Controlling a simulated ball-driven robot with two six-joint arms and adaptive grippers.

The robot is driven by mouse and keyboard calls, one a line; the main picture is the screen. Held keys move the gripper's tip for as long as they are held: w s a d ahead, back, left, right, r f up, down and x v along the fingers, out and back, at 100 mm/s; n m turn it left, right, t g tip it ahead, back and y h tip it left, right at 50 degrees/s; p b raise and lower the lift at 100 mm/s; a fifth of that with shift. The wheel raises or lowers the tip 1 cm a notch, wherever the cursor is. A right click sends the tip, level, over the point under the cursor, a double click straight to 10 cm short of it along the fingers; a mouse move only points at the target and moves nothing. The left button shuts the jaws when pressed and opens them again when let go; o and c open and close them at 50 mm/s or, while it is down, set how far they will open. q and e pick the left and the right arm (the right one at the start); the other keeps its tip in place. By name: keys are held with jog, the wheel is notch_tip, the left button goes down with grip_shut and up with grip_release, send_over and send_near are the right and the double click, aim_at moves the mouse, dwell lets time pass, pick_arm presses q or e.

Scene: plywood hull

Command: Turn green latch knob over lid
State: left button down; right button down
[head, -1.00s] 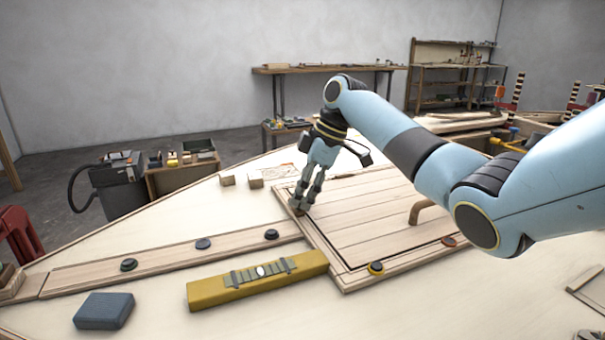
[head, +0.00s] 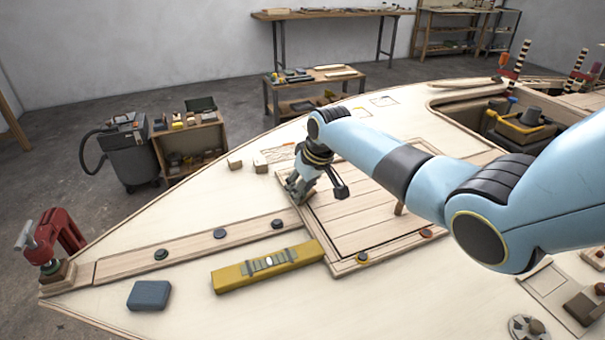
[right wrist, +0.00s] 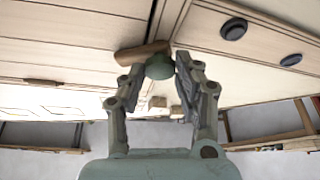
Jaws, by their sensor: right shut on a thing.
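The planked lid (head: 365,212) lies in its frame on the pale hull deck. My right gripper (head: 296,190) is at the lid's left corner in the head view, pointing down. In the right wrist view, my right gripper (right wrist: 165,66) is shut on the green latch knob (right wrist: 159,68), one finger on each side. A wooden latch bar (right wrist: 142,53) sticks out to the left of the knob, towards the planked side; whether it overlaps the lid's edge is hard to tell. The green knob is hidden by the fingers in the head view. My left gripper is out of view.
A yellow level (head: 235,277), a blue block (head: 149,295) and a red clamp (head: 62,238) are at the left. Two small wooden blocks (head: 235,163) lie behind the gripper.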

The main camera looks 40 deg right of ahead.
jog(key=m+p, duration=0.1)
jog(key=m+h+p, duration=0.1)
jog(key=shift+a+r+m, duration=0.15)
jog(key=shift+r+m, duration=0.05)
jog(key=shift+m, duration=0.1)
jog(key=shift+w+f+m+g+h+p, duration=0.15)
jog(key=shift+m+h+p, duration=0.15)
jog(key=shift+m, duration=0.5)
jog(key=shift+s+m+g+h+p, duration=0.15)
jog(key=shift+m+h+p, duration=0.15)
jog(key=shift+m, duration=0.5)
jog(key=c, duration=0.9)
grip_release()
jog(key=shift+c, duration=0.2)
jog(key=v, duration=1.2)
jog(key=shift+a+f, duration=0.15)
